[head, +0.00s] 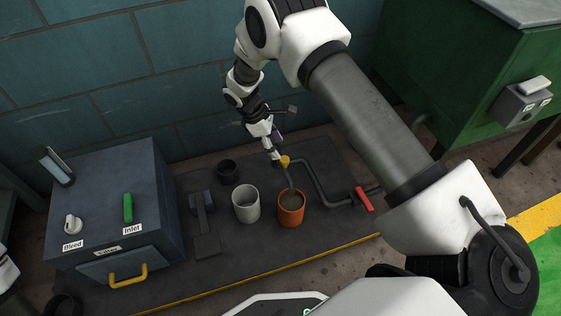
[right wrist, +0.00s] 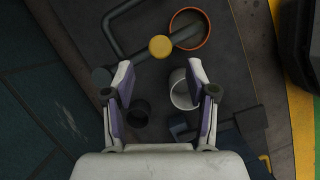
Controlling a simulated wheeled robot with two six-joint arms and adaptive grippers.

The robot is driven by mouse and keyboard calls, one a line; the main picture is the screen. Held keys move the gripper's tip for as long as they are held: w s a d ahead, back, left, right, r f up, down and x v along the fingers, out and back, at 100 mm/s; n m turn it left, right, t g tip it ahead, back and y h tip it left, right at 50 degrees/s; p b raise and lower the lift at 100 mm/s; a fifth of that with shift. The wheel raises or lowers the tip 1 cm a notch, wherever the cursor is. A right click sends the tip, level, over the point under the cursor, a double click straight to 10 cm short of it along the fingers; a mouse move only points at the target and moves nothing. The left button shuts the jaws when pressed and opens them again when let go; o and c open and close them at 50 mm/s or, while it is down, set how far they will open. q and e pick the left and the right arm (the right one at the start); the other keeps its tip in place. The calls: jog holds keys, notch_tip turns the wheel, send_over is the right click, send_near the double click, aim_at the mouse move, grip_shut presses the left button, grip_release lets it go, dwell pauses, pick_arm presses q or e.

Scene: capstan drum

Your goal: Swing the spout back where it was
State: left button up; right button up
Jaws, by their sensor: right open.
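The grey spout (head: 289,179) slants from a yellow cap (head: 285,161) down to the orange pot (head: 291,210), its outlet over the pot's mouth. In the right wrist view, the yellow cap (right wrist: 160,46) lies just beyond my fingertips, and the spout (right wrist: 186,34) reaches over the orange pot (right wrist: 205,44). A grey bar also runs from the cap toward the left finger. My right gripper (right wrist: 162,82) is open and empty, close to the cap; it also shows in the head view (head: 275,158). My left gripper is out of view.
A white pot (head: 246,205) stands left of the orange one, and a dark pot (head: 228,172) behind. A bent pipe leads right to a red valve handle (head: 363,199). A blue-grey cabinet (head: 85,195) with a green handle stands left. A green tank (head: 470,75) stands right.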

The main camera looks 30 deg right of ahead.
aim_at(283, 159)
jog(key=b+x, duration=0.2)
jog(key=x, duration=0.3)
jog(key=shift+d+f, duration=0.1)
jog(key=shift+f, duration=0.25)
jog(key=shift+s+d+f, duration=0.15)
jog(key=shift+f, duration=0.15)
jog(key=shift+r, duration=0.1)
grip_shut()
